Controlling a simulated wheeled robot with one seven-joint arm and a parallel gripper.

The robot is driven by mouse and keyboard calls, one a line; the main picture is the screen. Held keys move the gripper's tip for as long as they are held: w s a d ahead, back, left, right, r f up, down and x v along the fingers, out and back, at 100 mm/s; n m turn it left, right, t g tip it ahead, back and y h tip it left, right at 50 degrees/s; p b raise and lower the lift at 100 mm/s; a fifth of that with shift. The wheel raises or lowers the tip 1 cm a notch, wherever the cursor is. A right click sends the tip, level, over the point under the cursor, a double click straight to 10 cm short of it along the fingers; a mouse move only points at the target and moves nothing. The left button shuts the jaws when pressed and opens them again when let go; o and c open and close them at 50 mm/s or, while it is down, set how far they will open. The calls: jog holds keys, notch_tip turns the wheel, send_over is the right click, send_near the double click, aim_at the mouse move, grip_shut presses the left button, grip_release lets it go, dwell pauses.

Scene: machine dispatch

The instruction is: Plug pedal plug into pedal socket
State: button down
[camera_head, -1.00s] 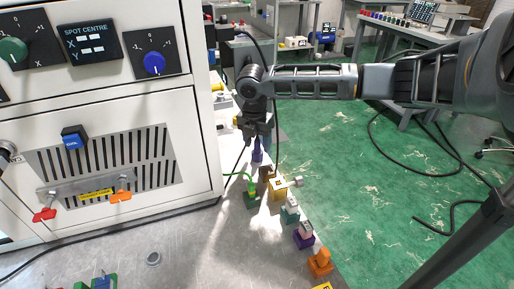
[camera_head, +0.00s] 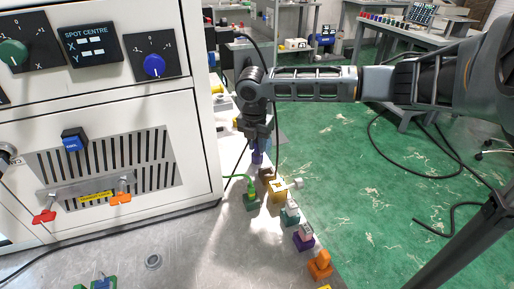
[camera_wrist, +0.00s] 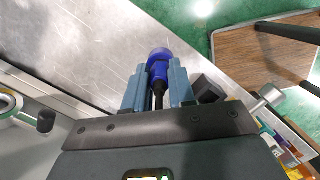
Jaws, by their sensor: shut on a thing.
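My gripper (camera_wrist: 157,80) is shut on a blue plug with a black cable, taken to be the pedal plug (camera_wrist: 159,62). The plug lies between the two blue-grey fingers, its round end pointing away from the wrist. In the head view my gripper (camera_head: 257,136) points down, with the blue-purple plug (camera_head: 257,157) below it, over the metal table strip beside the white cabinet. The plug is clear of the nearby blocks as far as I can see. I cannot identify the pedal socket in either view.
A green plug (camera_head: 250,191) with a green cable stands on a dark green block. A row of coloured blocks runs toward the front: brown, yellow (camera_head: 277,193), teal, purple (camera_head: 303,240) and orange (camera_head: 320,265). The white cabinet (camera_head: 100,160) borders the left. Green floor lies right.

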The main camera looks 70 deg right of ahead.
jog(key=shift+r, duration=0.2)
jog(key=shift+r+p, duration=2.45)
jog(key=shift+r, duration=0.3)
jog(key=shift+r+p, duration=1.15)
jog(key=shift+r, duration=0.2)
jog(key=shift+s, duration=0.1)
